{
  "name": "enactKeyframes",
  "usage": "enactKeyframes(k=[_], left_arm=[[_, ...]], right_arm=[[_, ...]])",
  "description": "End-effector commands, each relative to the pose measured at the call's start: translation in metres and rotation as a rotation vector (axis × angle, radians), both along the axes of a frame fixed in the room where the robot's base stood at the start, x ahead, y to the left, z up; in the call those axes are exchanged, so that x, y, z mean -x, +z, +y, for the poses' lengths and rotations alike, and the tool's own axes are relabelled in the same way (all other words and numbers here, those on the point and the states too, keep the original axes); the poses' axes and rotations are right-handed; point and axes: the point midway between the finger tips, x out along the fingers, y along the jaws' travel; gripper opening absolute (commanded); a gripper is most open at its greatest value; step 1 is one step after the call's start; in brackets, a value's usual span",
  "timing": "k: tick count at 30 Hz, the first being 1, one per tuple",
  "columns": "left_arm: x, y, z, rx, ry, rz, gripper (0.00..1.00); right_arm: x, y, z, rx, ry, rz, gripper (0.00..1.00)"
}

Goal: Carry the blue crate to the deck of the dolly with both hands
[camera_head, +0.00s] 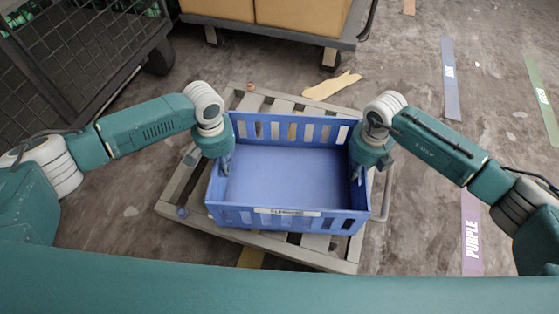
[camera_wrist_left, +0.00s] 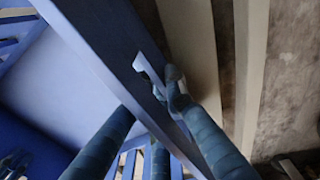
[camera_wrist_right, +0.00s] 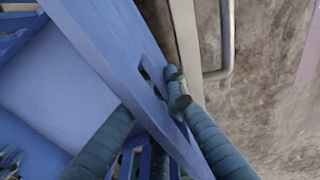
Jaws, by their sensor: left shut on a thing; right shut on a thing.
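The blue crate (camera_head: 288,180) is empty and looks roughly level, with slotted walls and a white label on its near side. It is over the slatted grey-beige dolly deck (camera_head: 183,186); I cannot tell whether it touches the slats. My left gripper (camera_head: 226,166) is shut on the crate's left wall, fingers on both sides of it in the left wrist view (camera_wrist_left: 150,110). My right gripper (camera_head: 358,174) is shut on the right wall, which also shows in the right wrist view (camera_wrist_right: 110,62). The slats under the crate are mostly hidden.
A cart with cardboard boxes (camera_head: 300,14) stands behind the dolly. A dark mesh cage trolley (camera_head: 85,50) is at the upper left. A torn tan scrap (camera_head: 331,86) lies beyond the deck. Floor strips, one marked PURPLE (camera_head: 471,235), lie at the right, where the floor is otherwise clear.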

Motion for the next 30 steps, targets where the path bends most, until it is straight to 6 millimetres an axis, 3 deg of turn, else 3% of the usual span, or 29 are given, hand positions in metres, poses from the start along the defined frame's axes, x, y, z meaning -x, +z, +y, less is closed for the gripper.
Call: enactKeyframes(k=[1,4,16,30], left_arm=[[0.000,-0.004,0.000,0.000,0.001,0.000,0.13],[0.000,-0.001,0.000,-0.001,0.000,0.000,0.30],[-0.001,0.008,0.000,0.002,0.001,-0.003,0.30],[-0.001,0.099,0.000,0.001,0.000,-0.002,0.30]], right_arm=[[0.000,-0.004,0.000,0.000,-0.001,-0.001,0.13],[0.000,-0.001,0.000,0.000,0.000,0.000,0.30],[0.000,-0.001,0.000,0.000,0.000,0.000,0.30],[0.000,-0.001,0.000,0.000,0.000,0.000,0.30]])
